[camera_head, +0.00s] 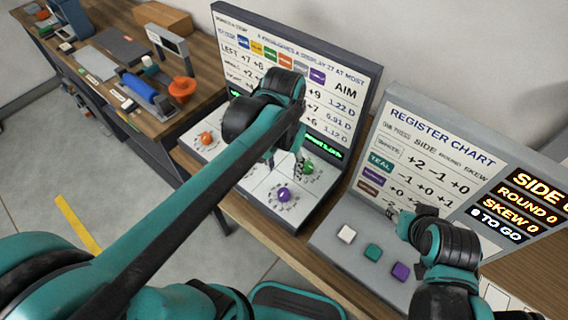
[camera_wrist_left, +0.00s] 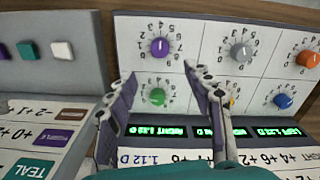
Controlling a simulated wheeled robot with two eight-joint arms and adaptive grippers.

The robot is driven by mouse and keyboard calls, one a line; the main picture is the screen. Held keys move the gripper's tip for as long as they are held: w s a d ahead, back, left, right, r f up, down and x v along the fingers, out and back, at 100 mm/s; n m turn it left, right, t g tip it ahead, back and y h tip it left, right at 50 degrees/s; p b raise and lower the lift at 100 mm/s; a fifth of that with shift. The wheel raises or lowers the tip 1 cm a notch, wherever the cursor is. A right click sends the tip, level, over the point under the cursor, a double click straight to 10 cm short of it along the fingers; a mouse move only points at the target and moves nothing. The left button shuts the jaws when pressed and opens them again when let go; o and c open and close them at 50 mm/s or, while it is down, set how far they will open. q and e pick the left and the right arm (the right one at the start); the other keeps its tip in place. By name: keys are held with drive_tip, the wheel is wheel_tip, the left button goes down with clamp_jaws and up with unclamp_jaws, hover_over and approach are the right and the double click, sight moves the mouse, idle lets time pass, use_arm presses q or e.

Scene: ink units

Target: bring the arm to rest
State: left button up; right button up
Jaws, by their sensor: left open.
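My left gripper (camera_head: 284,164) is over the knob panel (camera_head: 247,208) and hides part of it. In the left wrist view its two fingers (camera_wrist_left: 160,72) stand apart with nothing between them. Beyond the fingertips are a purple knob (camera_wrist_left: 160,47) and a grey knob (camera_wrist_left: 240,52); a green knob (camera_wrist_left: 157,97) shows between the fingers. I cannot tell whether the fingers touch the panel. My right gripper (camera_head: 392,213) is small and partly hidden by its own wrist, in front of the register chart board (camera_head: 405,150); its jaw state is unclear.
White, teal and purple buttons (camera_head: 372,251) sit on the console beside the knob panel. The upright display board (camera_head: 355,75) rises behind the knobs. A side bench (camera_head: 95,75) at upper left holds a blue roller (camera_head: 140,89) and an orange funnel-like piece (camera_head: 182,88). Open floor lies at left.

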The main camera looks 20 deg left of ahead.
use_arm(q)
drive_tip(key=s+a+f+n+t, duration=0.1)
drive_tip(key=s+a+t, duration=0.3)
drive_tip(key=t, duration=0.3)
drive_tip(key=shift+s+a+f, duration=0.3)
drive_tip(key=shift+a+f, duration=0.05)
drive_tip(key=shift+a, duration=0.2)
idle(0.8)
